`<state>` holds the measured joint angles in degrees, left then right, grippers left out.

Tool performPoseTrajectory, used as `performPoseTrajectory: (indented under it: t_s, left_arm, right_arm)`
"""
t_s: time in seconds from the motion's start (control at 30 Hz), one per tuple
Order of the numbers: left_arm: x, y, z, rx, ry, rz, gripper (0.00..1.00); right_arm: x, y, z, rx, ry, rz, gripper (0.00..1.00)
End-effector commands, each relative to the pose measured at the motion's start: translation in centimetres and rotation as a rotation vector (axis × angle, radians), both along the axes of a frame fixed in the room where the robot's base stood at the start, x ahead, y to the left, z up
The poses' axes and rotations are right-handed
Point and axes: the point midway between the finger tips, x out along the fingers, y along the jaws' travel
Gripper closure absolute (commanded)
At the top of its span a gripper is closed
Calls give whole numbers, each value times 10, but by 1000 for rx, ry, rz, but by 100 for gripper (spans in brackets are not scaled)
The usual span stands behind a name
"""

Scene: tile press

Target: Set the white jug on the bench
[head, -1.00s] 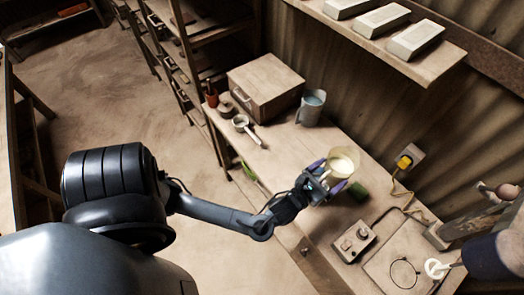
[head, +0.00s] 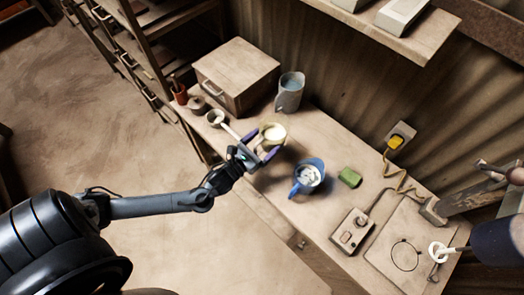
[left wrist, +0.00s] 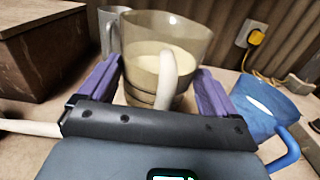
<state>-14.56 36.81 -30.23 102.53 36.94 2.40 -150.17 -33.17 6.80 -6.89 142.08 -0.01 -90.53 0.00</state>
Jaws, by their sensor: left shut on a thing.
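The pale, see-through white jug (head: 273,132) has whitish contents and is upright. My left gripper (head: 263,152) is shut on it, with purple fingers on both sides. In the left wrist view the jug (left wrist: 165,50) stands between the fingers, its handle toward the camera. The jug is over the wooden bench (head: 335,205); a dark shadow lies in front of it. I cannot tell if its base touches the bench top. My right gripper is not in view.
A blue jug (head: 308,174) with white contents stands close to the right, and a green object (head: 350,178) beyond it. A grey jug (head: 290,92) and wooden box (head: 236,72) stand behind. A ladle-like cup (head: 215,118) is to the left. A control box (head: 352,230) sits right.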

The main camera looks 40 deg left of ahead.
Motion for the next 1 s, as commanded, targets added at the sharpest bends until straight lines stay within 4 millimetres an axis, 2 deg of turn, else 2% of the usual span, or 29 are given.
performPoseTrajectory:
  t_s: [0.1,0.37,0.6,1.0]
  left_arm:
    - [1,0,-13,-1,-6,2,66]
    - [1,0,-30,0,-6,2,66]
    - [1,0,-58,-1,-6,2,66]
    - [1,0,-63,0,-7,1,66]
  right_arm:
    - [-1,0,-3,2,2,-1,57]
    - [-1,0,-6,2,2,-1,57]
    - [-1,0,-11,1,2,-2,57]
    - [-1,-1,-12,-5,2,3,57]
